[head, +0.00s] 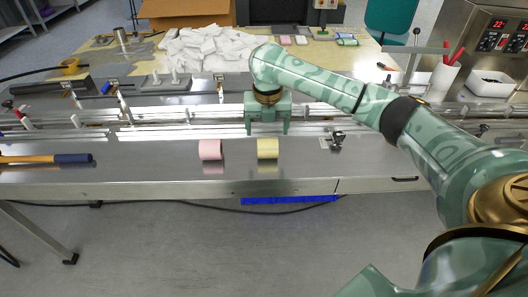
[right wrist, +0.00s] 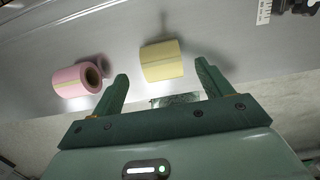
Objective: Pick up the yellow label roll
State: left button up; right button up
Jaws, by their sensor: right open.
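The yellow label roll (head: 267,148) lies on the steel work surface (head: 130,180) near its front edge. A pink label roll (head: 210,150) lies just left of it, with a small gap between them. My right gripper (head: 268,130) is open and empty, behind and above the yellow roll in the head view. In the right wrist view the yellow roll (right wrist: 162,60) shows beyond and between the two fingertips (right wrist: 161,70), not touched by them. The pink roll (right wrist: 78,80) shows left of the left finger. My left gripper is not in view.
A small metal clamp (head: 337,139) stands right of the rolls. The conveyor rails (head: 170,132) run behind. A pile of white packets (head: 210,45) lies at the back.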

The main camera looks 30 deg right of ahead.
aim_at(268, 140)
jog(key=shift+w+f, duration=0.1)
jog(key=shift+f, duration=0.85)
jog(key=shift+f+b, duration=0.3)
jog(key=shift+b, duration=0.05)
notch_tip(268, 140, down, 5)
jog(key=b, duration=0.3)
jog(key=shift+d+f, duration=0.1)
jog(key=shift+f, duration=0.05)
jog(key=shift+r, duration=0.25)
jog(key=shift+c, duration=0.4)
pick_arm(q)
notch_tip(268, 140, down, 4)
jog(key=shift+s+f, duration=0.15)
pick_arm(e)
jog(key=c, duration=1)
